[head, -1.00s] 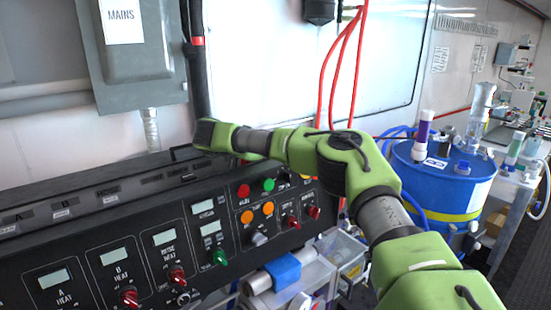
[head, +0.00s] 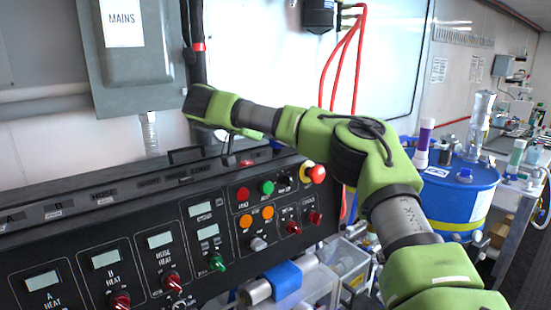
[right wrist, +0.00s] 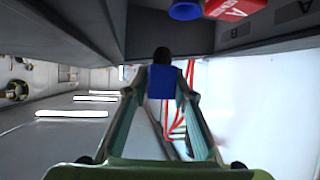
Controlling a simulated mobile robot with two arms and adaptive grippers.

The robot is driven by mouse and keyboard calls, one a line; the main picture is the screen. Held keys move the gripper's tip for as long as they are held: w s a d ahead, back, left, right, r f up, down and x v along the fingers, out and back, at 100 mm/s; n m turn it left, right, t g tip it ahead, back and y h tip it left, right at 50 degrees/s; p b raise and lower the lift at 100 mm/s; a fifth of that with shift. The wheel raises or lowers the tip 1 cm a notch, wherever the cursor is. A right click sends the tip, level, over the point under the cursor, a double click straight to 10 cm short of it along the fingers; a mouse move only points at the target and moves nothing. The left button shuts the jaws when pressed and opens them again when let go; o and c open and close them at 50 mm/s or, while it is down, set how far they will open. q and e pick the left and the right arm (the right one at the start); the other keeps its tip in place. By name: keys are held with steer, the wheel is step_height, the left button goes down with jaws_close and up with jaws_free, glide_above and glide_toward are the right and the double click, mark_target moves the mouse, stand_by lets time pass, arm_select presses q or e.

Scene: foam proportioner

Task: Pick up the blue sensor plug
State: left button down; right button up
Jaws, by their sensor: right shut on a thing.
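The blue sensor plug (right wrist: 161,82), a blue block with a dark rounded end, is between the fingertips of my right gripper (right wrist: 160,95) in the right wrist view. The gripper is shut on it. In the head view my right arm reaches in from the right above the control panel, and its wrist hides most of the gripper. The plug cannot be made out clearly there. My left gripper is not in view.
The black control panel (head: 148,242) with knobs and buttons lies below my arm. A grey MAINS box (head: 140,70) hangs on the wall at the left. Red hoses (head: 345,60) hang behind. A blue drum (head: 455,195) stands at right. A red tag (right wrist: 235,8) shows in the wrist view.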

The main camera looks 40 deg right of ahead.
steer(key=s+a+r+b, duration=0.1)
steer(key=s+a, duration=0.1)
steer(key=s+a+r+b, duration=0.1)
steer(key=s+a+r, duration=0.1)
steer(key=s, duration=0.1)
steer(key=s+a+r+b, duration=0.1)
steer(key=s+r, duration=0.1)
steer(key=s, duration=0.1)
steer(key=shift+a+r, duration=0.15)
steer(key=shift+a, duration=0.25)
step_height(320, 180, up, 5)
steer(key=p, duration=0.5)
steer(key=shift+s+a+r+p, duration=0.1)
steer(key=shift+p, duration=0.2)
jaws_close()
steer(key=shift+f, duration=0.2)
